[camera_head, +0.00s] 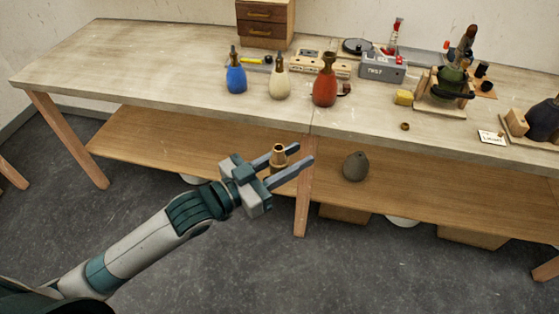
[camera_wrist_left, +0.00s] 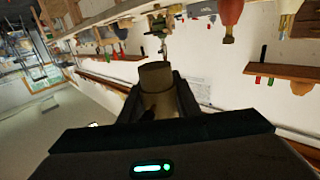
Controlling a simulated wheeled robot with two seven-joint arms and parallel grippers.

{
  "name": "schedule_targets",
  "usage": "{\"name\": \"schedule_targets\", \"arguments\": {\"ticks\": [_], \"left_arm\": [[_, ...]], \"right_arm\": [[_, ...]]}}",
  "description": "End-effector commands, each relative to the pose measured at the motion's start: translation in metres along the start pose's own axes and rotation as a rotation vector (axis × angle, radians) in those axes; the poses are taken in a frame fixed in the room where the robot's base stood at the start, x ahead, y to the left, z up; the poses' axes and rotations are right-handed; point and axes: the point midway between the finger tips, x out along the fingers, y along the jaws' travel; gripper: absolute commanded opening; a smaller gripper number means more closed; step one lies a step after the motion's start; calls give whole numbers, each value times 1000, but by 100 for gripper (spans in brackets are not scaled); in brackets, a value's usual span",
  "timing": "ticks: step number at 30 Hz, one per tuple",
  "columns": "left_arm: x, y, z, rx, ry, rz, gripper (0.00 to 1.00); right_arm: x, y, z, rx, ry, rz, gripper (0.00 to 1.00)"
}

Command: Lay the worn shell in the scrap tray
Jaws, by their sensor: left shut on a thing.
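My left gripper (camera_head: 292,156) is over the floor in front of the table, at about the lower shelf in the picture. Its two fingers are shut on a small brass-coloured shell (camera_head: 278,157), held clear of the table. In the left wrist view the shell (camera_wrist_left: 157,78) is a dull brown cylinder between the dark fingers. I cannot tell its wear. No tray shows clearly as the scrap tray in the head view. My right gripper is not in view.
A grey box (camera_head: 382,68) is behind. A dark vase (camera_head: 356,166) stands on the lower shelf (camera_head: 150,150). The table's left part is clear.

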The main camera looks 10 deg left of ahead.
Motion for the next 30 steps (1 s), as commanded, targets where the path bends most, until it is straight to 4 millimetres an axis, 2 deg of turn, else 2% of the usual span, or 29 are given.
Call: {"name": "schedule_targets", "arguments": {"ticks": [15, 30], "left_arm": [[36, 14, -9, 4, 0, 208, 2], [60, 24, -14, 2, 1, 347, 2]], "right_arm": [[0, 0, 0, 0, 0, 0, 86], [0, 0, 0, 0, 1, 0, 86]]}}
